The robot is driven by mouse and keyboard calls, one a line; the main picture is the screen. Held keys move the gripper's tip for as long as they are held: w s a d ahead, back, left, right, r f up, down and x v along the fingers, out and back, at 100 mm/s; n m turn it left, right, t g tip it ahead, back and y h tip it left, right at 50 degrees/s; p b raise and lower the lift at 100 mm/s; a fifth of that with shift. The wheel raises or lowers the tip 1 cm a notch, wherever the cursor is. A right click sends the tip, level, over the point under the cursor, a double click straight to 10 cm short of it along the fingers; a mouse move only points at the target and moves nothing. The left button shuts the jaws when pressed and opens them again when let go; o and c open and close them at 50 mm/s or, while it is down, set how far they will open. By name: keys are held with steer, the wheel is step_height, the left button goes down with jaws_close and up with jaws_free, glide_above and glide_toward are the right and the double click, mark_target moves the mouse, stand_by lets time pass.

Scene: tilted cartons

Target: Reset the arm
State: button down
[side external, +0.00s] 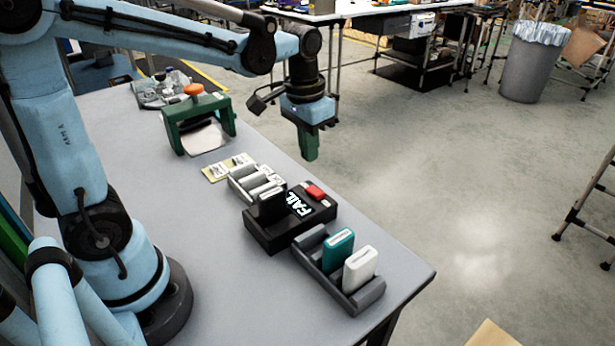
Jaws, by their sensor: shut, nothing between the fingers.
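My gripper (308,146) points down with its green fingers shut and nothing between them. In the side view it hangs in front of the floor beyond the table's far right edge. It is apart from every object on the table. My arm reaches across the upper left of the picture from its base on the table.
The grey table (225,280) holds a green frame with an orange knob (172,125), several pale cartons (257,183), a black device reading FAIL (290,215), and a grey rack (365,297) holding a teal carton (338,250) and a white carton (360,270).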

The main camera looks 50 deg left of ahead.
steer(key=s+d+t, duration=0.2)
steer(key=s+t, duration=0.4)
steer(key=s, duration=0.1)
steer(key=shift+r, duration=0.3)
